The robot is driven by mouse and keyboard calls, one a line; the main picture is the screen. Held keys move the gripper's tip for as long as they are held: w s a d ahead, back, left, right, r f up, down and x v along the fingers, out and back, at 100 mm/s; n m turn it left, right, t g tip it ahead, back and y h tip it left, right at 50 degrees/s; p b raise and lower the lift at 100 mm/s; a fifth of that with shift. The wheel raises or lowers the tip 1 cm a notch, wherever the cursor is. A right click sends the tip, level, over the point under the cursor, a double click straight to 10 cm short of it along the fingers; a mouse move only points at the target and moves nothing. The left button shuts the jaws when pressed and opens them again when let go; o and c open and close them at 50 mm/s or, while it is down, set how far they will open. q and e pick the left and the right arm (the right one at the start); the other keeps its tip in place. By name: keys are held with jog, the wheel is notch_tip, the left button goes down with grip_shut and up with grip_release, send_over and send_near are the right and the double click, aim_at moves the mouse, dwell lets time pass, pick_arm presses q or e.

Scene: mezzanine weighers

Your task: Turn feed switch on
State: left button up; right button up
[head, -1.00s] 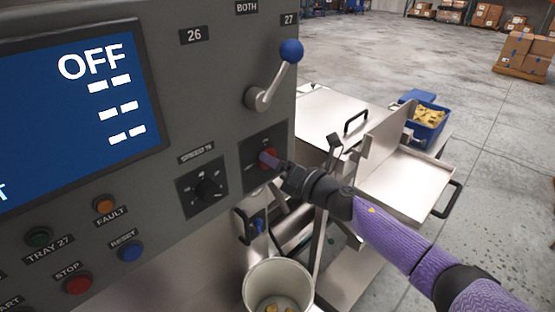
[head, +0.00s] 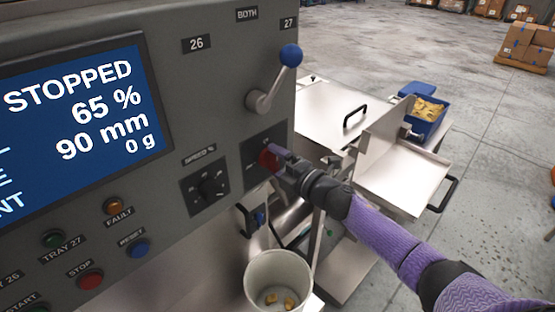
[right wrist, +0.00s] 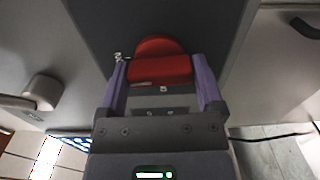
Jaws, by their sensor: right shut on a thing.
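The feed switch is a red rotary knob (head: 268,160) on a dark plate at the right edge of the grey control panel (head: 222,115). My right gripper (head: 277,155) is at the knob, its arm reaching in from the lower right. In the right wrist view the red knob (right wrist: 160,69) sits between the two purple fingers of my right gripper (right wrist: 163,82), which is shut on it. The knob's markings are largely hidden. The display (head: 85,120) reads "STOPPED", "65 %", "90 mm" and "0 g". My left gripper is not in view.
A black speed dial (head: 210,188) is left of the switch, and a blue-balled lever (head: 290,55) is above it. Fault, reset and stop buttons are at lower left. A white bucket (head: 256,265) with a few yellow pieces stands below. Metal trays (head: 405,180) lie to the right.

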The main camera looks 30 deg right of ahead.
jog(key=shift+m, duration=0.4)
jog(key=o, duration=1)
jog(key=v, duration=1)
jog(key=shift+d+f+b, duration=0.1)
jog(key=shift+b, duration=0.2)
